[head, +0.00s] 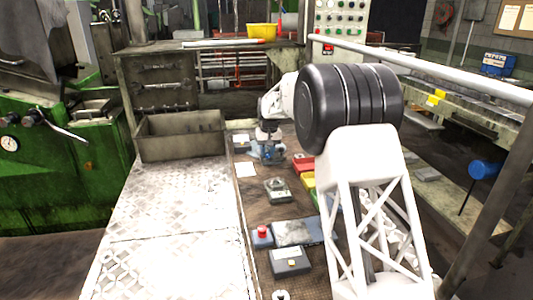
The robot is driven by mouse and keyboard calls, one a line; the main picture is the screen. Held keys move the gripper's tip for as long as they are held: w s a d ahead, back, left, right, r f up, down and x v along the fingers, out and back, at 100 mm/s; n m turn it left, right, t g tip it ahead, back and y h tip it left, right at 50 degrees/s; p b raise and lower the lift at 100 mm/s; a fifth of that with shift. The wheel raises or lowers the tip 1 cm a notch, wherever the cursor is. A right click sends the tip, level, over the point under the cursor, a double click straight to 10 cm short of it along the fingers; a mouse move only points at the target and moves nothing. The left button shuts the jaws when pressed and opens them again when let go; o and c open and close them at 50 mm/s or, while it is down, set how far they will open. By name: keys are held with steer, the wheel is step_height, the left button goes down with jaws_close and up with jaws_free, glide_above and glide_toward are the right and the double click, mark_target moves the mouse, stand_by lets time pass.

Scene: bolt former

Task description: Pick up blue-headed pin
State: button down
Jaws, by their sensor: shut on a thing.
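My gripper (268,152) is at the far end of the narrow brown bench, pointing down and low over the surface.
Red and yellow bins (303,164) stand right of my gripper, partly behind my arm. A metal trough (180,137) is left.

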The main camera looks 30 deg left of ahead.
steer(key=shift+r, duration=0.2)
step_height(320, 180, up, 28)
steer(key=shift+f, duration=0.15)
stand_by(0.6)
